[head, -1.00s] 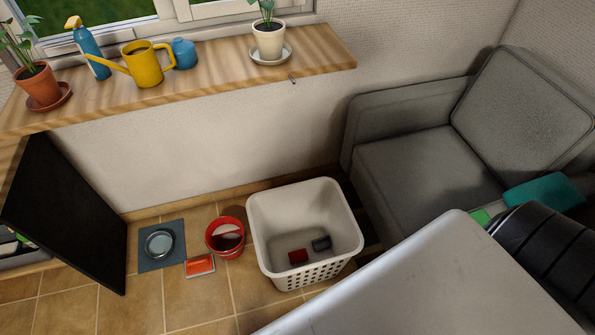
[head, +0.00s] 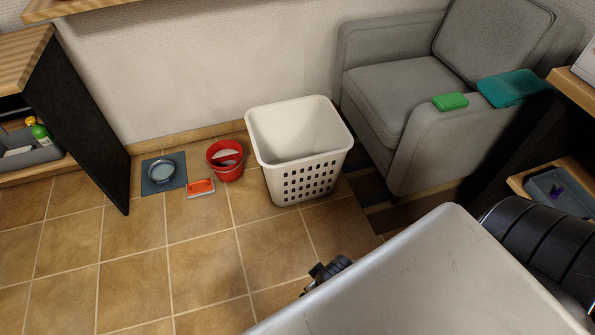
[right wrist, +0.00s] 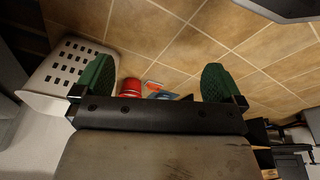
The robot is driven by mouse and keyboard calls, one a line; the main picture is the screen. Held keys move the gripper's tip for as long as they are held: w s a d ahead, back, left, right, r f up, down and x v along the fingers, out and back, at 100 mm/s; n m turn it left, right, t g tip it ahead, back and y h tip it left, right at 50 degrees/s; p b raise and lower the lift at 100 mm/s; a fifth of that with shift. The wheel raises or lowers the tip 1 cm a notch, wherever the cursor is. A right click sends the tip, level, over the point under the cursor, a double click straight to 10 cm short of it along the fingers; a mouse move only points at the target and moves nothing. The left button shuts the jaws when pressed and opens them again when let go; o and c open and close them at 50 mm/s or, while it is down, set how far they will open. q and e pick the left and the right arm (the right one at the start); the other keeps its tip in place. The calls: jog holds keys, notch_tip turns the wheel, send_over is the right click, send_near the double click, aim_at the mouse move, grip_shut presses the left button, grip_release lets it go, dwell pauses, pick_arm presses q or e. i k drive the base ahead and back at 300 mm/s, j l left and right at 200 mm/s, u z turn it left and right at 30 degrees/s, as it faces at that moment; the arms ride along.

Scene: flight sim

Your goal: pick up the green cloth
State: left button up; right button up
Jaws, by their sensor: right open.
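A small bright green folded item (head: 450,101), which looks like the green cloth, lies on the near arm of the grey armchair (head: 405,95). A larger teal folded item (head: 513,88) lies beside it to the right. The green item does not show in the right wrist view. My right gripper (right wrist: 157,82) is open, with two green finger pads wide apart and nothing between them. It is above the tiled floor, away from the armchair. My left gripper is not in view.
A white basket (head: 310,180) stands left of the armchair; it also shows in the right wrist view (right wrist: 72,68). A red bucket (head: 229,172), an orange-and-white tray (head: 200,188) and a bowl on a mat (head: 180,182) are further left. The front floor is clear.

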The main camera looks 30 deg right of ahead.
aim_at(452, 102)
jog(key=k+z, duration=0.1)
jog(key=z, duration=1.85)
